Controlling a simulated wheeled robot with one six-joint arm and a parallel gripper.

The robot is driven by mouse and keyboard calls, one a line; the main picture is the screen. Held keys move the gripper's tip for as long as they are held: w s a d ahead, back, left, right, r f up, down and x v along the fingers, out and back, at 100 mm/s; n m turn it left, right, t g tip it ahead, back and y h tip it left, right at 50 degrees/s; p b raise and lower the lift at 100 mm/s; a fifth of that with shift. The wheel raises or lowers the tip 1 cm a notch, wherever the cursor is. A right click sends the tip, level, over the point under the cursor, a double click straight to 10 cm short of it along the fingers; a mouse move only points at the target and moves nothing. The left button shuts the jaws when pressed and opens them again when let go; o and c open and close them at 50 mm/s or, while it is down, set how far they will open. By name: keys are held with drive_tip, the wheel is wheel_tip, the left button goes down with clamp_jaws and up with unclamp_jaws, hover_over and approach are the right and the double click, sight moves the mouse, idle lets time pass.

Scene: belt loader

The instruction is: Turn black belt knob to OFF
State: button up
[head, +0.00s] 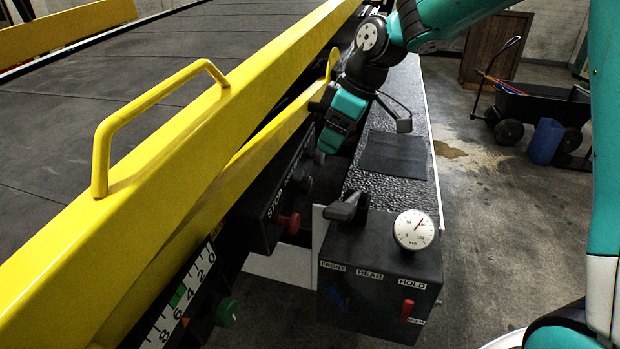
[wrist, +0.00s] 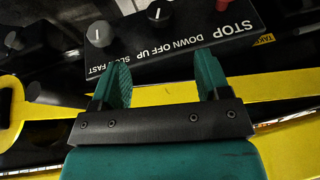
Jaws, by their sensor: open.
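A black control panel (wrist: 180,45) is below my gripper in the wrist view, its lettering upside down. A dark knob (wrist: 159,14) sits by the words DOWN OFF UP, with a small white mark; its exact setting is unclear. A grey knob (wrist: 101,34) sits by SLOW FAST. A dark knob (wrist: 15,41) lies farther left, its label unseen. No label reading BELT is legible, so I cannot tell which knob is the belt's. My gripper (wrist: 165,72) is open and empty, apart from the knobs. In the head view my gripper (head: 325,148) hangs by the panel (head: 262,205).
A red stop button (head: 289,223) sticks out of the panel's near end. A yellow rail (head: 150,190) runs alongside the panel. A black box (head: 375,270) with a gauge (head: 413,229) and a lever (head: 348,207) stands nearer. Open floor (head: 490,225) lies to the right.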

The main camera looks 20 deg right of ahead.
sight(311, 179)
drive_tip(key=p+x, duration=0.2)
drive_tip(key=x, duration=1)
drive_tip(key=shift+f, duration=0.4)
